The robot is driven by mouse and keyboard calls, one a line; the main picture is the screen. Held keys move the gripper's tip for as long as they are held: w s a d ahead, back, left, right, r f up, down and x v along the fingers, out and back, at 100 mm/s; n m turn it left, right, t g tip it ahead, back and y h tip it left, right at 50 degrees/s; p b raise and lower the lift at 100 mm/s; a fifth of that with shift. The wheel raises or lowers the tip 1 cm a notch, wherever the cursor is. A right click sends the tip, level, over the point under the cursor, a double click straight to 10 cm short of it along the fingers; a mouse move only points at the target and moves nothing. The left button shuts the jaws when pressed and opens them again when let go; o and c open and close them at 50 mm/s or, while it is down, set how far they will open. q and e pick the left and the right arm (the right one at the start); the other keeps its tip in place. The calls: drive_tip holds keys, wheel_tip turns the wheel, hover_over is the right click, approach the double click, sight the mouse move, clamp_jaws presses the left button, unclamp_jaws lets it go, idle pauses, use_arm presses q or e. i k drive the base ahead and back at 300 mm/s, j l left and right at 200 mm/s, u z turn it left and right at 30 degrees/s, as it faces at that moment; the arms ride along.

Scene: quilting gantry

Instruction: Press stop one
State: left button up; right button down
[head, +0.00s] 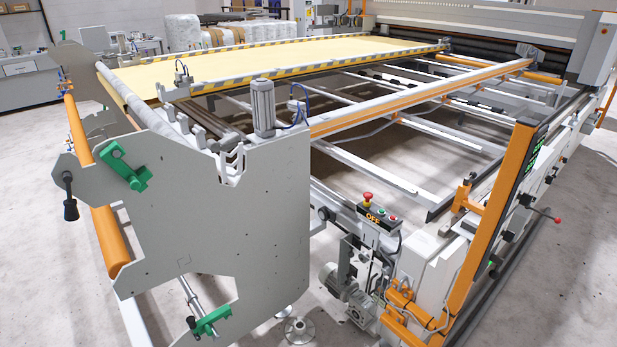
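A small grey control box (378,222) stands on the machine's near end, right of centre in the head view. A red mushroom-shaped stop button (367,198) on a yellow base sits on top of it at the left. Smaller buttons, one of them green (380,213), sit to its right. I cannot read any label naming a stop by number. Neither of my grippers is in view.
A large grey side plate (220,220) with green clamps stands left of the box. A motor (345,285) sits below it. An orange upright (495,220) with a green display rises at the right. A lever with a red knob (558,221) sticks out farther right. Concrete floor is clear at far right.

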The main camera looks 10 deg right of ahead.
sight(368, 195)
drive_tip(key=i+j+u, duration=0.2)
drive_tip(key=i, duration=0.25)
drive_tip(key=i+j+u, duration=0.15)
drive_tip(key=i, duration=0.25)
drive_tip(key=i+z, duration=0.25)
drive_tip(key=z, duration=0.15)
drive_tip(key=i+z, duration=0.55)
drive_tip(key=z, duration=0.25)
drive_tip(key=i+z, duration=0.55)
drive_tip(key=i, duration=0.3)
